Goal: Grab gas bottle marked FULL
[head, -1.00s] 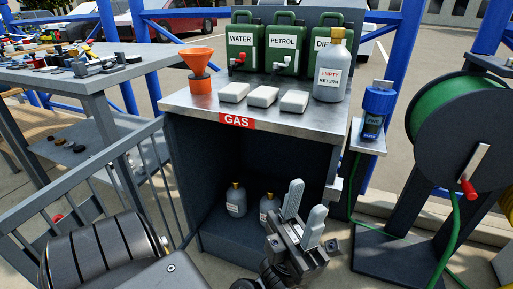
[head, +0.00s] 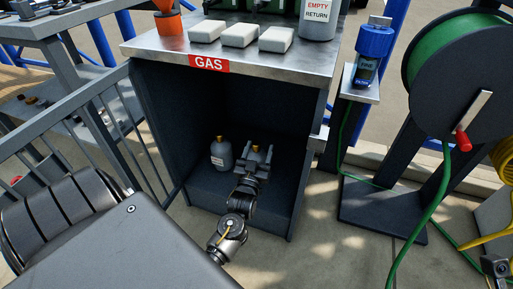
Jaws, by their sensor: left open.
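Two small grey gas bottles with brass tops stand inside the dark open cabinet under the GAS sign (head: 208,64). The left bottle (head: 221,157) shows a pale label, too small to read. The right bottle (head: 256,149) is mostly hidden by my left gripper (head: 256,157). That gripper is open inside the cabinet, with its fingers pointing inward at the right bottle, one on each side of it in the picture. I cannot tell whether they touch it. I cannot read FULL on either bottle.
A blue-capped device (head: 372,45) sits on a side shelf. A green hose reel (head: 450,50) is at right, railings (head: 100,110) at left.

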